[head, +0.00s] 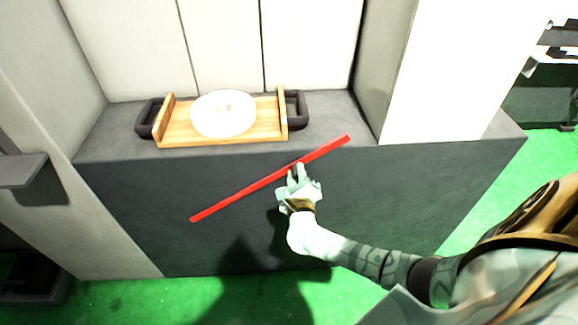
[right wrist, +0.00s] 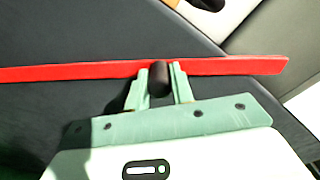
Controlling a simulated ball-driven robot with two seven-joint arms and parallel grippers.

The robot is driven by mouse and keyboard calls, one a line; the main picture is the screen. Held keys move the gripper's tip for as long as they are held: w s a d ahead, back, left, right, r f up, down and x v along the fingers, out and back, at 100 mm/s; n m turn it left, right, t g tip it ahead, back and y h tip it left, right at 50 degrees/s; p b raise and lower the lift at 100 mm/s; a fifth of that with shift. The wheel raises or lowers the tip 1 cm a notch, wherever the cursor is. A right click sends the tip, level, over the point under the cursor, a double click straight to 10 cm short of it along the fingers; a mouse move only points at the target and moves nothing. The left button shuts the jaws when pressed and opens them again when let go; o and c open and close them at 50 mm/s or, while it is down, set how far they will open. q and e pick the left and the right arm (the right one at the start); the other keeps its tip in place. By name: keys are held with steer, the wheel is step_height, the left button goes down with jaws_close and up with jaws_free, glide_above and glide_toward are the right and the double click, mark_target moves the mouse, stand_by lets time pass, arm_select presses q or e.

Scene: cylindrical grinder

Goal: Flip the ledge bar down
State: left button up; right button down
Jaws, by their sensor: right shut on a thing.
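The ledge bar (head: 240,193) is a long thin red bar in front of the dark grey ledge. In the head view it slants, its right end higher, near the ledge's top edge, and its left end lower against the front face. My right gripper (head: 296,172) is at the bar, right of its middle. In the right wrist view the red bar (right wrist: 80,71) runs across behind the fingers, and my right gripper (right wrist: 160,78) is shut on a short dark knob (right wrist: 159,78) at the bar. My left gripper is not in view.
A wooden tray (head: 268,129) with a white disc (head: 223,113) stands on the ledge (head: 330,118), with dark handles at both sides. A white block (head: 440,75) stands at the right. A grey shelf (head: 20,170) juts in at the left. The green floor (head: 330,295) is clear in front.

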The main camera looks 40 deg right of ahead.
mark_target(325, 178)
steer(key=s+d+f+n, duration=0.1)
steer(key=d+f+n, duration=0.1)
steer(key=s+d+f+n, duration=0.1)
steer(key=d+f+n, duration=0.1)
steer(key=s+d+f+n, duration=0.1)
steer(key=s+f+n, duration=0.1)
steer(key=shift+d+n, duration=0.4)
steer(key=shift+s+d+f+n, duration=0.2)
steer(key=shift+s+d+n, duration=0.05)
steer(key=shift+d+n, duration=0.2)
steer(key=shift+s+d+f+n, duration=0.15)
steer(key=shift+s+d+n, duration=0.05)
steer(key=shift+d+n, duration=0.2)
steer(key=c, duration=1.2)
jaws_free()
steer(key=shift+d, duration=0.15)
steer(key=shift+r, duration=0.1)
steer(key=shift+s+a, duration=0.25)
steer(key=shift+s, duration=0.05)
steer(key=p+v, duration=0.3)
steer(key=v, duration=1.2)
steer(key=shift+s, duration=0.35)
